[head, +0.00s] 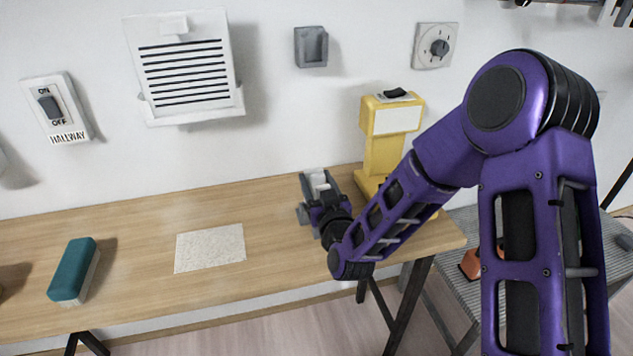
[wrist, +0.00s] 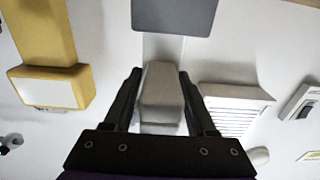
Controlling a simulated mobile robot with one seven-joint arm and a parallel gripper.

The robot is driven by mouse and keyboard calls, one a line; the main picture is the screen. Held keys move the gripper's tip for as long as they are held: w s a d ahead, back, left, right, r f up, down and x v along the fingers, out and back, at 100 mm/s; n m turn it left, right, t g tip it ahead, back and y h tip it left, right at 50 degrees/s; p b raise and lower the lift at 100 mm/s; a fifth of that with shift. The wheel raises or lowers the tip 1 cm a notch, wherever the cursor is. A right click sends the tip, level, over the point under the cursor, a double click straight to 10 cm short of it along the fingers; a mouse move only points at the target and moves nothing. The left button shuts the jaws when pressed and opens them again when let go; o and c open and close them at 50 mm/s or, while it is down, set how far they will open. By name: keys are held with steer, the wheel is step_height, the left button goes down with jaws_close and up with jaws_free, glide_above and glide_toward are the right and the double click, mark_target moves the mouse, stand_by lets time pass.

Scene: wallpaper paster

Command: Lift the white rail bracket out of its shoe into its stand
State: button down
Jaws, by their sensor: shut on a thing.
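My gripper (wrist: 160,74) is shut on the white rail bracket (wrist: 161,98), with one dark finger on each side of its block. In the wrist view a grey block (wrist: 173,16) lies just beyond the bracket at the top edge. In the head view my gripper (head: 322,194) is low over the table's back right, beside a grey piece (head: 305,181). A bit of the white bracket (head: 319,180) shows there. I cannot tell whether the bracket is still seated in the grey piece. A notched grey holder (head: 311,47) is on the wall above; I cannot tell if it is the stand.
A yellow machine (head: 384,152) stands close to the right of my gripper. A teal block (head: 71,272) and a pale speckled sheet (head: 210,248) lie on the wooden table (head: 140,225).

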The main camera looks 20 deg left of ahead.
steer(key=shift+f, duration=1.7)
steer(key=shift+r, duration=0.1)
steer(key=shift+r+p, duration=0.75)
steer(key=shift+r, duration=0.6)
steer(key=shift+b, duration=0.75)
stand_by(0.5)
steer(key=shift+f, duration=1)
stand_by(0.5)
steer(key=shift+f, duration=0.3)
steer(key=shift+f, duration=0.1)
steer(key=shift+c, duration=0.6)
jaws_free()
